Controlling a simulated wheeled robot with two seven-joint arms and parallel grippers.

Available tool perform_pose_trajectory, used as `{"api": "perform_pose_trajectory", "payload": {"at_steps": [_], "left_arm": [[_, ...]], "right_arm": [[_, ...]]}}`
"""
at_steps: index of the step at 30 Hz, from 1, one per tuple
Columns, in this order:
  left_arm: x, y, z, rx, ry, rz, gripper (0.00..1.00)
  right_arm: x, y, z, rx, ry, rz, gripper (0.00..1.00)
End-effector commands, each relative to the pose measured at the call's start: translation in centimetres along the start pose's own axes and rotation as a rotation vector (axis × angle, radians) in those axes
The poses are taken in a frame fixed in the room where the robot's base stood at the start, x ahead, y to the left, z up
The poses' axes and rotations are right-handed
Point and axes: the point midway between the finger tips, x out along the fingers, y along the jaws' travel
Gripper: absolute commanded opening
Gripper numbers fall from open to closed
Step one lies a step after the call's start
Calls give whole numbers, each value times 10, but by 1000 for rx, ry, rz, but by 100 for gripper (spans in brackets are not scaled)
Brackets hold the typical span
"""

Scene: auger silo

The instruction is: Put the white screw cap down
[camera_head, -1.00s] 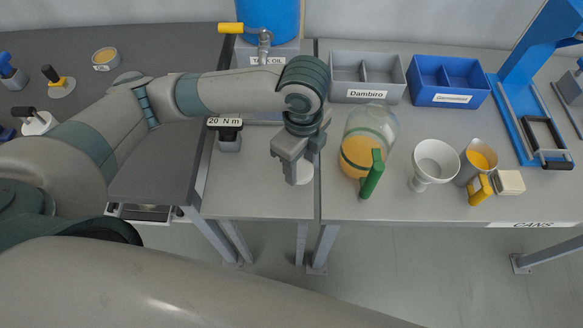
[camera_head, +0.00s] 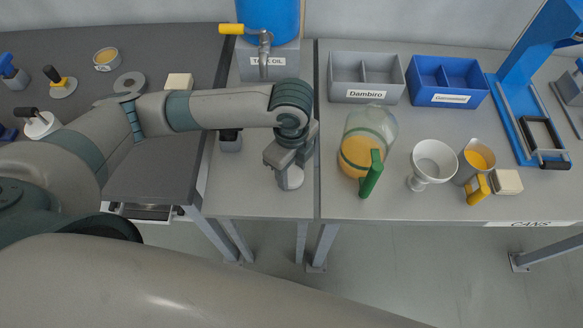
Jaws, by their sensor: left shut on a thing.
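The white screw cap (camera_head: 293,180) shows as a small white disc at the fingertips of my left gripper (camera_head: 284,182), low over the light grey bench. The gripper is shut on the cap and hides part of it. I cannot tell whether the cap touches the bench top. My right gripper is not in view.
A jar of orange contents with a green handle (camera_head: 371,174) stands right of my left gripper. Further right are a white funnel (camera_head: 433,160) and a metal jug (camera_head: 474,162). Grey (camera_head: 366,96) and blue (camera_head: 447,98) bins stand behind. Bench is clear towards the front edge.

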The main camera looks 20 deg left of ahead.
Motion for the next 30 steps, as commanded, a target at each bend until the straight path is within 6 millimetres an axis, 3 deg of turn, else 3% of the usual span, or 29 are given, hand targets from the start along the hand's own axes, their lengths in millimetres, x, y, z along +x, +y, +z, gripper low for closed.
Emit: {"api": "perform_pose_trajectory", "payload": {"at_steps": [3,12,13,15,30], "left_arm": [[2,0,0,0,-1,-1,14],[4,0,0,0,-1,1,14],[4,0,0,0,-1,0,50],[4,0,0,0,-1,0,64],[-5,-1,0,1,1,-2,64]], "right_arm": [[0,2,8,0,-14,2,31],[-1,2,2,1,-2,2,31],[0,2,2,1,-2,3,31],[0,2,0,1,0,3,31],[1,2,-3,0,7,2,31]]}}
